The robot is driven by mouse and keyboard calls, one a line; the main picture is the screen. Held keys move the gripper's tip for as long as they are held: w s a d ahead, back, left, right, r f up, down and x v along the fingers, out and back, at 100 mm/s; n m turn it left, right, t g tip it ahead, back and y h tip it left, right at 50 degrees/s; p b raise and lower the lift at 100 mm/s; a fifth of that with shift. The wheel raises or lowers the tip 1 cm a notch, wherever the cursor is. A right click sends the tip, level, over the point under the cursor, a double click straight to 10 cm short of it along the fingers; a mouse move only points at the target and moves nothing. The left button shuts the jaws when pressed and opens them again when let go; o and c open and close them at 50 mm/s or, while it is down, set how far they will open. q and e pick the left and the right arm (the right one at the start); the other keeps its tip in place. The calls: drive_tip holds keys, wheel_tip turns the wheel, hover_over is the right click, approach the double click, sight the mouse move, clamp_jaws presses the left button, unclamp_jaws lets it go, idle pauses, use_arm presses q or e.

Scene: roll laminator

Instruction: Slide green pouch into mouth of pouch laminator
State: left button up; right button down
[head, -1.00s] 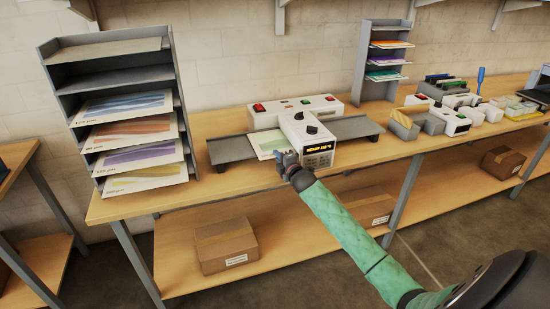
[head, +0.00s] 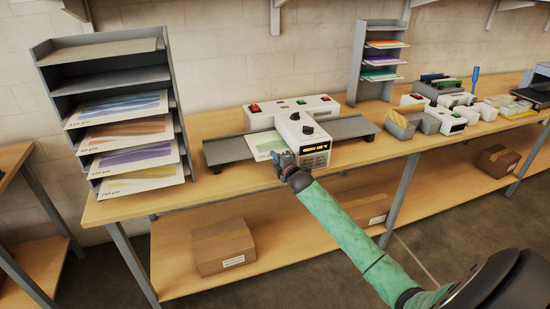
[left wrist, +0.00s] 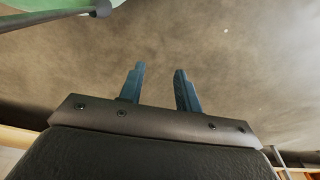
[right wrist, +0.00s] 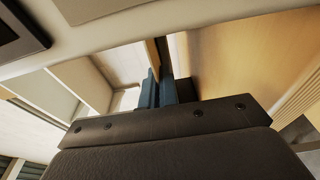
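The green pouch (head: 264,143), a pale sheet with a green print, lies flat on the left wing of the laminator's grey tray (head: 225,151). Its right side is against the white laminator block (head: 306,135), which has a black knob and a lit display; the mouth itself is hidden. My right gripper (head: 283,161) is at the pouch's near edge by the block's front left corner. Its fingers (right wrist: 158,92) are together and appear shut on the pouch edge; the contact is partly hidden. My left gripper (left wrist: 159,88) is open and empty, outside the head view.
A grey rack (head: 170,75) with several printed sheets stands at the left, a smaller rack (head: 358,62) behind at the right. A long white box with a red switch (head: 254,108) sits behind the tray. Small devices crowd the bench's right. The bench front (head: 215,186) is clear.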

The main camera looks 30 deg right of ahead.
drive_tip(key=shift+f, duration=0.1)
drive_tip(key=c, duration=1.6)
unclamp_jaws()
use_arm(q)
drive_tip(key=shift+r, duration=0.1)
